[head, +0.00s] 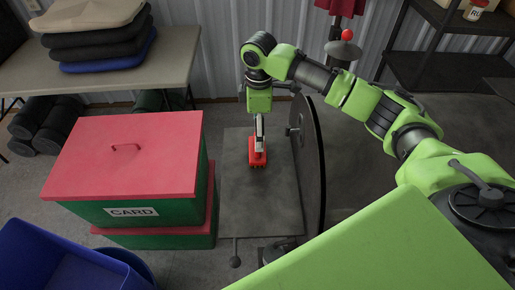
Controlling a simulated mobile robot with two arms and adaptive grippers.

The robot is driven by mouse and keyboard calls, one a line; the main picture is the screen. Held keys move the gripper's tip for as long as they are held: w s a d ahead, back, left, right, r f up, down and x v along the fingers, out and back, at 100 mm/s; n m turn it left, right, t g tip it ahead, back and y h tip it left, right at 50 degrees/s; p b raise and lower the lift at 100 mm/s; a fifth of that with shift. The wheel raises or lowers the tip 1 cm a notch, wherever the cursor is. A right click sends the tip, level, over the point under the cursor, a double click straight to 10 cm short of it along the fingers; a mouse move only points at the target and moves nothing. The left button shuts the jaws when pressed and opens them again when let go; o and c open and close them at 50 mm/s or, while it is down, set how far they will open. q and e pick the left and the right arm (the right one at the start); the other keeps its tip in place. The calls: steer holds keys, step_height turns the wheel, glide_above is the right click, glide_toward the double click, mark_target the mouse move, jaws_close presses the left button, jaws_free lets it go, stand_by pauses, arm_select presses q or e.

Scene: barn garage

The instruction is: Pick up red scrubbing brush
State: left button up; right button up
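The red scrubbing brush (258,158) is on or just above a dark grey flat surface (260,205), right of the green box with the red lid. My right arm comes in from the right and reaches down over it. My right gripper (259,144) points downward, with its fingers at the top of the brush and overlapping it in the picture. The fingers show nearly edge-on, so I cannot tell whether they are closed on the brush. Any gap under the brush is too small to tell. My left gripper is not in view.
A green box with a red lid (140,160) and a "CARD" label stands to the left. A dark round disc (309,165) stands upright close on the right. A blue bin (60,262) is at lower left.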

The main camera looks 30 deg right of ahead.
step_height(320, 180, down, 6)
steer(key=shift+w+a+r+p, duration=0.1)
steer(key=shift+a+r+p, duration=0.1)
steer(key=shift+p, duration=0.5)
steer(key=c, duration=1.3)
